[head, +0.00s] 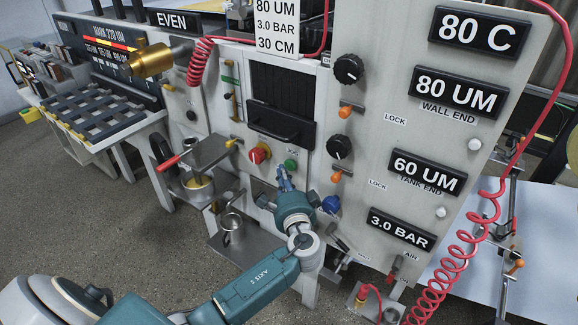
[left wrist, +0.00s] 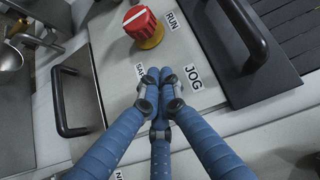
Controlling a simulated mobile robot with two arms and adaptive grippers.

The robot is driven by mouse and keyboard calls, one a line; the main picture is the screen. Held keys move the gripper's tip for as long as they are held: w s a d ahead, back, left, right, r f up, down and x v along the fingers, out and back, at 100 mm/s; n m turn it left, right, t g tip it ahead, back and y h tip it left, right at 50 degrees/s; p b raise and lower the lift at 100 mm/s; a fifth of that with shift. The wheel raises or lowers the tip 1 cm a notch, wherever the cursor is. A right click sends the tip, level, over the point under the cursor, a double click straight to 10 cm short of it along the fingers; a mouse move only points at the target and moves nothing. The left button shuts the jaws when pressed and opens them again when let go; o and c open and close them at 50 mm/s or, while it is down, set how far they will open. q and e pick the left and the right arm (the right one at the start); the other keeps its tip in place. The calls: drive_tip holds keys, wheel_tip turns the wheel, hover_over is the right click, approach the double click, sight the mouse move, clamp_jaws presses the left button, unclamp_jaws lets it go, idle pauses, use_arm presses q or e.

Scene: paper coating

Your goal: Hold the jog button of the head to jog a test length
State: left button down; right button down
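The jog button is a green round button (head: 291,165) under the small JOG label on the head's grey front panel (head: 365,120). My left gripper (head: 283,170) reaches up to the panel just beside it. In the left wrist view the blue fingers of the left gripper (left wrist: 158,73) are drawn together, their tips at the panel between the SAFE-like label and the JOG label (left wrist: 193,76). The button is hidden behind the fingers there, so I cannot tell whether the tips touch or press it. Nothing shows held. My right gripper is not in view.
A red knob on a yellow base (head: 259,154) sits left of the button; it also shows in the left wrist view (left wrist: 141,22). A black handle (head: 282,127) projects above. A blue knob (head: 330,204) is lower right. A red-handled lever (head: 168,163) and metal cup (head: 231,222) stand left.

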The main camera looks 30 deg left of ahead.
use_arm(q)
drive_tip(key=s+p, duration=0.1)
drive_tip(key=s, duration=0.4)
drive_tip(key=shift+a, duration=0.2)
idle(0.9)
drive_tip(key=s+d+f+g+h, duration=0.15)
drive_tip(key=s+f, duration=0.25)
drive_tip(key=f, duration=0.8)
drive_tip(key=s+d+f+g+h, duration=0.1)
drive_tip(key=s+f+g+h, duration=0.3)
drive_tip(key=f, duration=0.7)
drive_tip(key=s+d+f+g+h, duration=0.15)
drive_tip(key=s+f, duration=0.35)
drive_tip(key=f, duration=0.7)
drive_tip(key=s+d+f+n+g+h, duration=0.1)
drive_tip(key=s+f, duration=0.5)
drive_tip(key=s, duration=0.6)
drive_tip(key=s+d+f+n+g+h, duration=0.2)
drive_tip(key=s+d+f, duration=0.3)
drive_tip(key=s, duration=0.7)
drive_tip(key=s+d+f+n+g+h, duration=0.1)
drive_tip(key=s+d+f+n+g, duration=0.1)
drive_tip(key=s+f, duration=0.7)
drive_tip(key=s+d+n, duration=0.1)
drive_tip(key=s+n, duration=0.1)
drive_tip(key=s, duration=0.2)
drive_tip(key=shift+d+f+h, duration=0.2)
drive_tip(key=shift+d+h, duration=0.05)
drive_tip(key=shift+h, duration=0.05)
